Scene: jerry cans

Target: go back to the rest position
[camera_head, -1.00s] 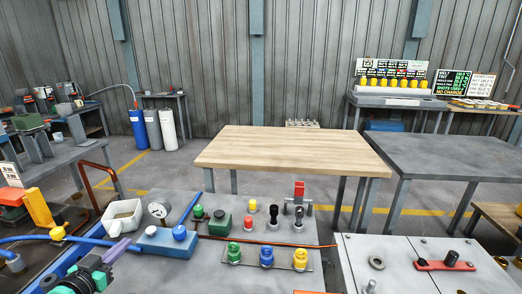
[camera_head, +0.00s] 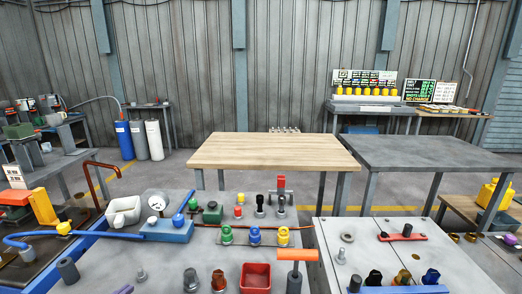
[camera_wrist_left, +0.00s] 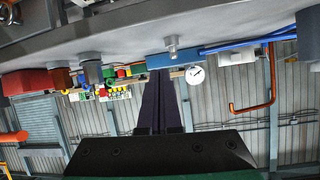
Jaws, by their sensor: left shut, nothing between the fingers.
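My left gripper shows in the head view only as a small purple fingertip (camera_head: 124,289) at the bottom edge, low over the grey workbench (camera_head: 150,257). In the left wrist view its two long dark purple fingers (camera_wrist_left: 160,74) lie together, shut with nothing between them. That view looks upside down, with the bench along the top. The fingertips appear in front of the blue block (camera_wrist_left: 174,60), but I cannot tell how far apart they are. My right gripper is in neither view.
The workbench carries a blue block (camera_head: 167,231), a white gauge (camera_head: 157,202), colored valves (camera_head: 255,236), a red open box (camera_head: 256,278) and an orange-topped T-handle (camera_head: 296,256). A bare wooden table (camera_head: 273,151) stands behind. A grey panel (camera_head: 330,232) is at the right.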

